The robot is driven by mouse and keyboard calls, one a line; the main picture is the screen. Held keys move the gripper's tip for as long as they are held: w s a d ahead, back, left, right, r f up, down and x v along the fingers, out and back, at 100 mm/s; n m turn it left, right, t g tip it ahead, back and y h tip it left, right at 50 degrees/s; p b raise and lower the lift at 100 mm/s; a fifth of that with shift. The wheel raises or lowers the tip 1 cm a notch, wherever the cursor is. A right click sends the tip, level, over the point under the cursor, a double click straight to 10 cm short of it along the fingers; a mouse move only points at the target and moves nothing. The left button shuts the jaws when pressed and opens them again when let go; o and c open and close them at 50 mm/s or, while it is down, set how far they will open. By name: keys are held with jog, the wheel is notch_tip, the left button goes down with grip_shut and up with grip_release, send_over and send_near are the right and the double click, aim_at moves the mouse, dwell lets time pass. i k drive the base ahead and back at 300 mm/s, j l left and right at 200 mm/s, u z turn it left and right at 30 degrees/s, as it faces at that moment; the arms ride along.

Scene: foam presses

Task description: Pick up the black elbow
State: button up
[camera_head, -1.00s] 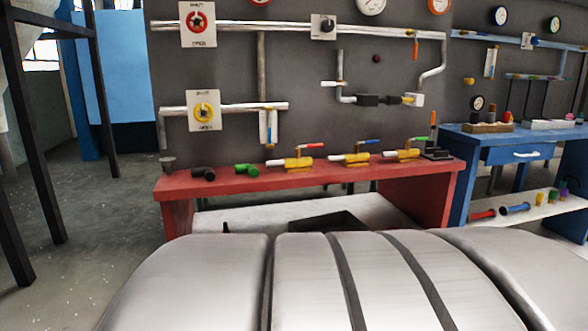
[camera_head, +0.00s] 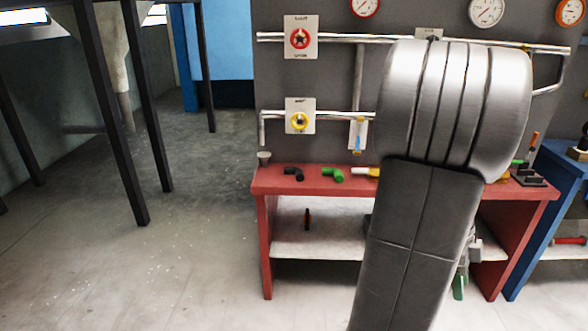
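The black elbow (camera_head: 292,174) lies near the left end of the red bench's top. A green elbow (camera_head: 332,174) lies just to its right. My silver and dark arm stands large in front of the bench, right of both elbows, with clear space between it and the black elbow. I cannot make out my gripper; the arm hides the area behind it. Small grey and green parts show at the arm's lower right edge, too unclear to name.
The red bench (camera_head: 262,183) has a grey funnel-like piece (camera_head: 264,157) at its left corner. A dark upright piece (camera_head: 307,219) stands on the lower shelf. A blue bench (camera_head: 548,215) is at right.

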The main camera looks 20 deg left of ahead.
aim_at(300, 175)
jog(key=i+j+u, duration=0.1)
jog(key=u, duration=0.3)
jog(key=i+u, duration=0.2)
jog(key=u, duration=0.25)
jog(key=i+u, duration=0.2)
jog(key=u, duration=0.2)
jog(key=i+l+u, duration=0.1)
jog(key=i, duration=0.3)
jog(key=i+l+u, duration=0.15)
jog(key=i, duration=0.25)
jog(key=i+l+u, duration=0.1)
jog(key=i+l, duration=0.15)
jog(key=i, duration=0.15)
